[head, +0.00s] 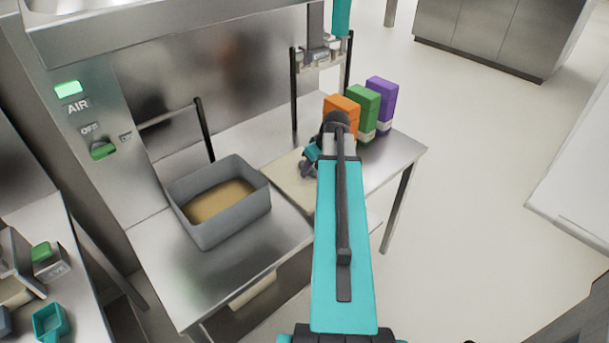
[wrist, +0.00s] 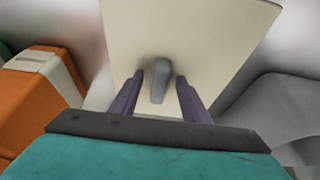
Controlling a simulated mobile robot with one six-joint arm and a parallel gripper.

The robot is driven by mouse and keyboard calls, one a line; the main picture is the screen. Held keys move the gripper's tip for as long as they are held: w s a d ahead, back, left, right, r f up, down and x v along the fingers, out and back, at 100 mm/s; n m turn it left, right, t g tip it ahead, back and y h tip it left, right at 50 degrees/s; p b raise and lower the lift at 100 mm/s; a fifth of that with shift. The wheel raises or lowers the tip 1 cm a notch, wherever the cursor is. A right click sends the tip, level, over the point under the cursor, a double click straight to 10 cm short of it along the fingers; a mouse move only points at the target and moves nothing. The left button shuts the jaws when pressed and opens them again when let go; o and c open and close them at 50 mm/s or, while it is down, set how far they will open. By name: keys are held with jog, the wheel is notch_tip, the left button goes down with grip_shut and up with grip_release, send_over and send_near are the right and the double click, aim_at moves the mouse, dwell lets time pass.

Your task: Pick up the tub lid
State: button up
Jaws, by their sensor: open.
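The tub lid (wrist: 205,35) is a flat cream panel, seen large in the wrist view with a grey upright handle (wrist: 159,85) on it. In the head view the lid (head: 287,183) lies on the steel table beside the grey tub, partly hidden by my arm. My gripper (wrist: 159,78) is open, with one purple finger on each side of the handle and visible gaps between. In the head view my gripper (head: 308,162) is over the lid, mostly covered by my arm. The grey tub (head: 235,220) holds a tan contents and stands open.
Orange (head: 341,104), green (head: 364,105) and purple (head: 383,100) boxes stand close behind my gripper at the table's right end. The steel table (head: 195,275) is clear in front of the tub. A rail and metal panel stand at the back.

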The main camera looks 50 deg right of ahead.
jog(key=shift+c, duration=0.4)
grip_shut()
jog(key=shift+r, duration=0.1)
jog(key=shift+r+b, duration=0.65)
jog(key=shift+r, duration=0.9)
jog(key=s+b, duration=0.1)
jog(key=s, duration=0.2)
jog(key=s+a, duration=0.1)
jog(key=s, duration=0.3)
jog(key=s+a+r+b, duration=0.1)
jog(key=s, duration=0.2)
jog(key=shift+s+a+b, duration=0.2)
jog(key=shift+s+b, duration=0.15)
jog(key=shift+d+b, duration=0.1)
jog(key=shift+b, duration=0.5)
jog(key=b, duration=0.3)
jog(key=shift+s+f, duration=0.1)
jog(key=shift+s, duration=0.25)
jog(key=shift+s+b, duration=0.2)
jog(key=shift+b, duration=0.8)
